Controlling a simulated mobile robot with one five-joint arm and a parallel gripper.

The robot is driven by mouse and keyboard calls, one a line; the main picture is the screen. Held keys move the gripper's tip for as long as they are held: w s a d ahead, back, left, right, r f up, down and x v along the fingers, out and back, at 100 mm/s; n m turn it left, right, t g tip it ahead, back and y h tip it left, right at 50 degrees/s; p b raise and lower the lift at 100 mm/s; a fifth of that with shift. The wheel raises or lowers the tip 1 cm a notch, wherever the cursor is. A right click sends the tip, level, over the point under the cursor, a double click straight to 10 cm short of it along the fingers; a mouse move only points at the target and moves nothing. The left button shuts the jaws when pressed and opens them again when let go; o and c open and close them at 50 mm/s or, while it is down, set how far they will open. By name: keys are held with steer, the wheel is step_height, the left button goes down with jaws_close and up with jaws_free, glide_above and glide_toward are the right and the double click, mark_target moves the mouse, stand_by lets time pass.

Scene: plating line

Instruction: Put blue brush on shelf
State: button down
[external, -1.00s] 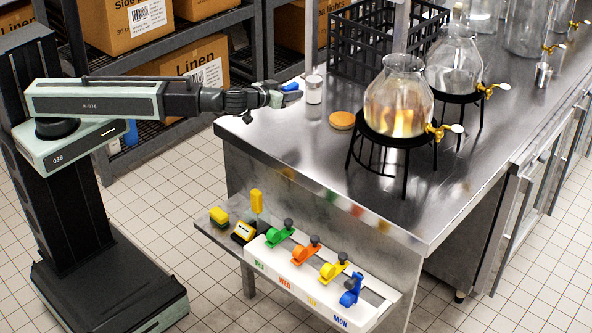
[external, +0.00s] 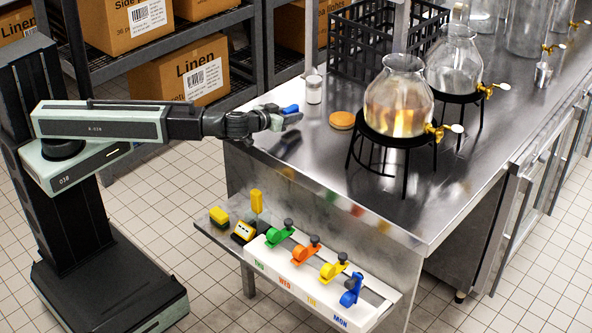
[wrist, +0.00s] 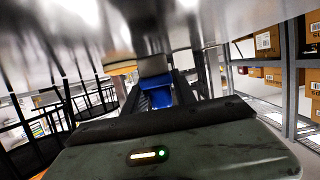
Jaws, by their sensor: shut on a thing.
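My gripper (external: 284,119) is shut on the blue brush (external: 290,109) and holds it above the near left corner of the steel counter (external: 300,170). Only a small blue part of the brush shows above the fingers. In the wrist view, the blue brush (wrist: 157,92) sits between my two dark fingers, and much of it is hidden. A dark rack shelf (external: 200,33) with cardboard boxes stands behind my arm at the upper left. The rack also shows at the right of the wrist view (wrist: 291,75).
A small white-lidded jar (external: 314,91) stands just behind my gripper. A round orange-brown disc (external: 342,120) and a glass dispenser (external: 397,97) on a black stand are to the right. A black crate (external: 375,62) stands behind.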

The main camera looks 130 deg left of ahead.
step_height(320, 180, down, 2)
steer(key=shift+b, duration=0.35)
steer(key=shift+r, duration=0.3)
steer(key=shift+f, duration=0.25)
steer(key=c, duration=1)
jaws_free()
steer(key=shift+r, duration=0.1)
steer(key=shift+d+r+p, duration=0.1)
steer(key=shift+r+p, duration=0.2)
steer(key=shift+p, duration=0.15)
steer(key=p+v, duration=0.3)
steer(key=v, duration=0.8)
steer(key=shift+d, duration=0.4)
